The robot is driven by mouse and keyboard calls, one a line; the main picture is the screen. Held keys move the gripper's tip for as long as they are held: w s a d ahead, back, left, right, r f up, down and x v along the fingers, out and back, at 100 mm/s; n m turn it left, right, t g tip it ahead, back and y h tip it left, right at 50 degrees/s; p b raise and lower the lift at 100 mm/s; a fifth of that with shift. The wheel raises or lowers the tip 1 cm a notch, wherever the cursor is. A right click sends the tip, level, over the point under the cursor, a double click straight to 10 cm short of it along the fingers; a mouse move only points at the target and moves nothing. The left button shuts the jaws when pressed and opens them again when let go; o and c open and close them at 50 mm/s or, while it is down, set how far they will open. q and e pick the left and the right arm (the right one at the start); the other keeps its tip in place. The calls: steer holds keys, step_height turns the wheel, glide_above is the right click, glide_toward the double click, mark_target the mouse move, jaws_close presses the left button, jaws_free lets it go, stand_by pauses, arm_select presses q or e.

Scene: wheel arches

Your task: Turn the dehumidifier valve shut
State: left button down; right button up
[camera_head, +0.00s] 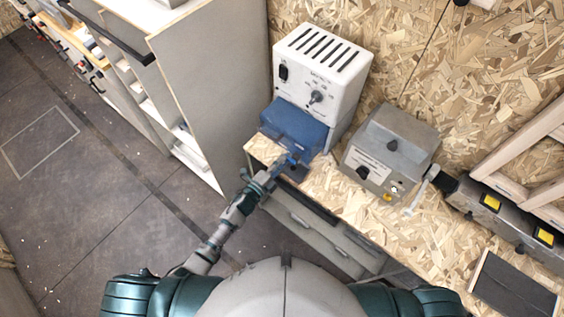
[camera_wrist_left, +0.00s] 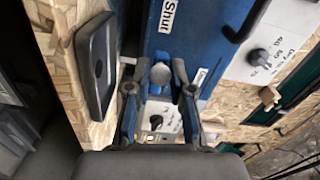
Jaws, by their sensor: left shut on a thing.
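The dehumidifier (camera_head: 322,62) is a white box with slots on top and a blue lower part (camera_head: 295,124), standing on the chipboard bench. My left gripper (camera_head: 289,160) reaches the front of the blue part. In the left wrist view, the fingers of my left gripper (camera_wrist_left: 158,92) are on both sides of the grey-blue valve (camera_wrist_left: 160,74) and shut on it. A white label reading "Shut" (camera_wrist_left: 168,15) is beyond the valve on the blue panel. A second white label (camera_wrist_left: 198,80) is to its right. My fingers partly hide the valve. My right gripper is not in view.
A grey box (camera_head: 390,142) with knobs stands on the bench (camera_head: 347,197) right of the dehumidifier. A tall pale cabinet (camera_head: 208,90) is close on the left. Drawers (camera_head: 312,222) are below the bench. A dark panel (camera_head: 512,285) lies at the bottom right.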

arm_select(q)
steer(key=shift+a+f, duration=0.15)
steer(key=shift+a, duration=0.1)
steer(key=c, duration=1)
jaws_free()
steer(key=shift+w, duration=0.1)
steer(key=v, duration=1.2)
